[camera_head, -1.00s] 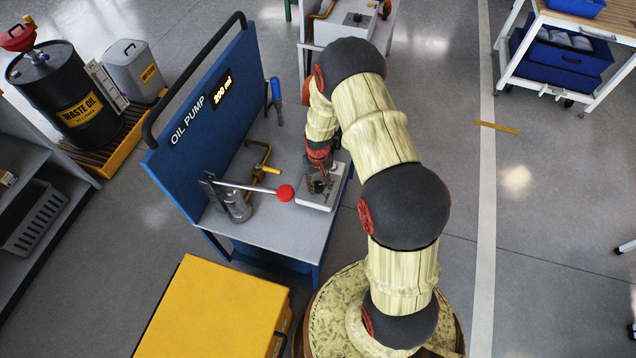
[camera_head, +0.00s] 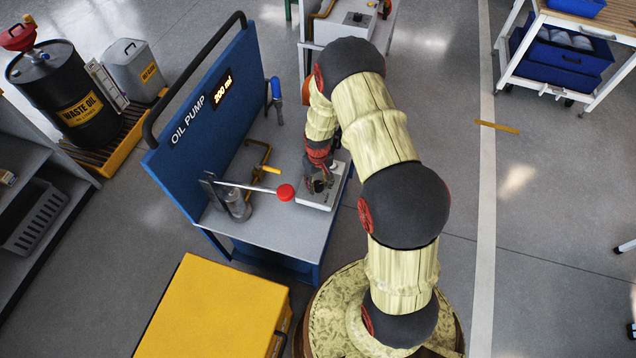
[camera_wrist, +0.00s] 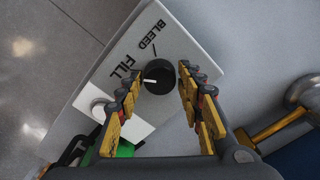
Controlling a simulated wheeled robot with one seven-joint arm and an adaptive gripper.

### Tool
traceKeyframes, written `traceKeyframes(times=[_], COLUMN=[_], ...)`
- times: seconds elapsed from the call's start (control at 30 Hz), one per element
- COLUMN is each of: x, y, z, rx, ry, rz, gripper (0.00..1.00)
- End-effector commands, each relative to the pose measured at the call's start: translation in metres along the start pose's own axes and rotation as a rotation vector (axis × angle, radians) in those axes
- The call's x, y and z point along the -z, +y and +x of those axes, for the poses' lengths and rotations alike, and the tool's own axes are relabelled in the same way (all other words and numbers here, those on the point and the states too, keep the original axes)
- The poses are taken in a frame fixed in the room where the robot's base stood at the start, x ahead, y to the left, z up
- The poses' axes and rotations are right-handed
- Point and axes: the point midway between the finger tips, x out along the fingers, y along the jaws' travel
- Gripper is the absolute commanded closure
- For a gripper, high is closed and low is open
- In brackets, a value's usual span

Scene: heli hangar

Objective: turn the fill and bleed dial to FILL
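The dial (camera_wrist: 160,77) is a round black knob on a white panel (camera_wrist: 190,45) in the wrist view. Its white pointer line points left, to just below the word FILL (camera_wrist: 124,67). The word BLEED (camera_wrist: 153,34) is above the knob. My gripper (camera_wrist: 160,84) is open, with one yellow-and-grey finger on each side of the knob and small gaps visible between. In the head view my gripper (camera_head: 318,184) is over the white dial box (camera_head: 313,203) on the bench, and the knob is hidden there.
The bench (camera_head: 268,228) carries a pump with a red-knobbed lever (camera_head: 284,192) close left of my gripper. The blue OIL PUMP board (camera_head: 170,165) rises behind it, its display reading 200 ml. A yellow cabinet (camera_head: 215,315) stands in front.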

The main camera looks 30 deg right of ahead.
Motion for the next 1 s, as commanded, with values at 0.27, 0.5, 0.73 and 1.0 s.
traceKeyframes(times=[0.27,0.5,0.73,1.0], x=[0.000,0.000,0.001,0.001], y=[0.000,0.000,0.000,0.000], z=[0.000,-0.002,-0.033,-0.087], rx=[0.000,0.000,-0.001,0.000], ry=[-0.001,0.000,0.003,0.002], rz=[0.001,0.001,0.001,0.001], gripper=[0.50,0.50,0.50,0.50])
